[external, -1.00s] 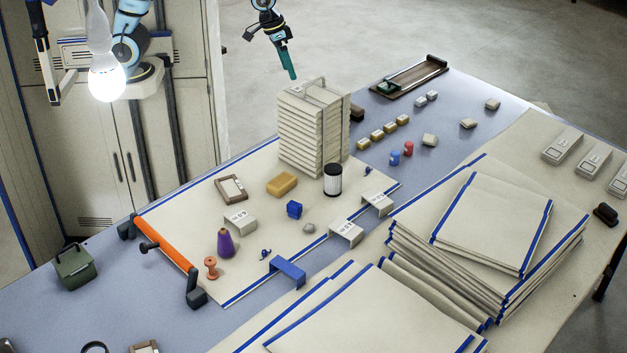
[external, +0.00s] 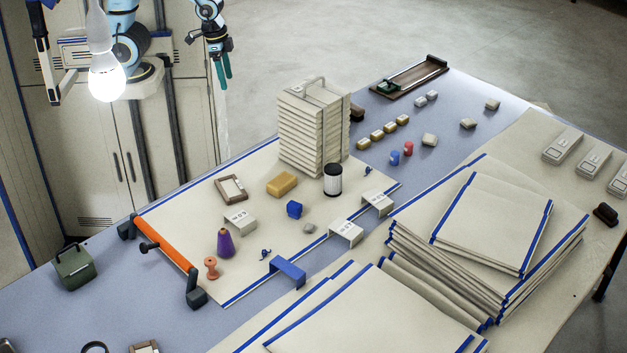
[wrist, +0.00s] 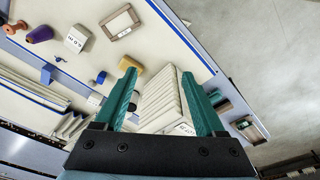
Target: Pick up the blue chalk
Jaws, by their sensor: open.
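A small blue block (external: 294,209), which may be the blue chalk, lies on the cream cloth (external: 190,200) near the middle of the table. A small blue piece (wrist: 101,77), likely the same block, shows in the wrist view left of the fingers. A blue cylinder (external: 395,158) stands farther back; I cannot tell for sure which is the chalk. My gripper (external: 222,78), with teal fingers, hangs high beyond the table's far left edge, well away from both. In the wrist view my gripper (wrist: 158,74) is open, with nothing held between its fingers.
A tall stack of folded cloth (external: 308,128) stands behind the blue block. A yellow block (external: 282,184), black-and-white cylinder (external: 333,179) and white numbered markers (external: 346,232) lie around it. An orange bar (external: 165,246) edges the cloth; more folded cloths (external: 495,222) pile at right.

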